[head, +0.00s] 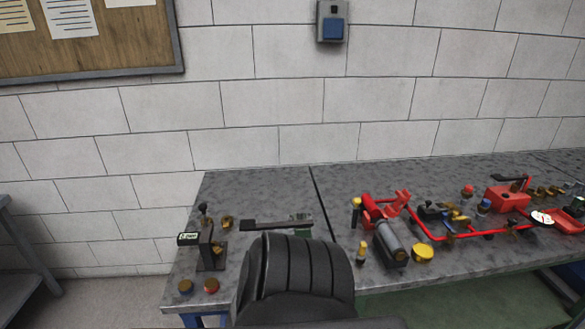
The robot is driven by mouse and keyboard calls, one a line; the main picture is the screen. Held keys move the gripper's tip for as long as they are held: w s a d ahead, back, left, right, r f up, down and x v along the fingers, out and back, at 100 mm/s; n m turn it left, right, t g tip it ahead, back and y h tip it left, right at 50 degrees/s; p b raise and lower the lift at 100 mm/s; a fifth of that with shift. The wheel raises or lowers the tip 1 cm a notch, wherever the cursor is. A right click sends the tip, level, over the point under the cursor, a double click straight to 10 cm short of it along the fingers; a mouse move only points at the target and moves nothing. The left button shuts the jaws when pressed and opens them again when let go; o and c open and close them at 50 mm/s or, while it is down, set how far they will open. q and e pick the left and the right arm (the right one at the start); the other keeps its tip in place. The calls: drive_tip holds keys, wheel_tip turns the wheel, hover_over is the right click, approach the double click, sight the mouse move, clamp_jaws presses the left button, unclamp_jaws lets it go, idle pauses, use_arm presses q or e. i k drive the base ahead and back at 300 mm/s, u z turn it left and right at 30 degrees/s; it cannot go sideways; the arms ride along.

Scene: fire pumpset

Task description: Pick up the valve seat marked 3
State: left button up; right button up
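No valve seat with a readable 3 can be picked out; the small parts on the grey bench (340,195) are too small to read. Small brass-coloured pieces (226,221) lie near the bench's left end. More brass-coloured pieces (546,191) lie at the far right, near a red box-shaped part (507,198). Neither of my grippers is in the head view.
A black ribbed shape like a chair back (300,270) stands before the bench and hides part of it. Red pipework (430,238), a grey cylinder (391,242) and a left-end stand (208,245) occupy the bench. A block wall rises behind.

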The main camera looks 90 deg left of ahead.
sight(217, 250)
drive_tip(key=k, duration=1.6)
drive_tip(key=u, duration=1)
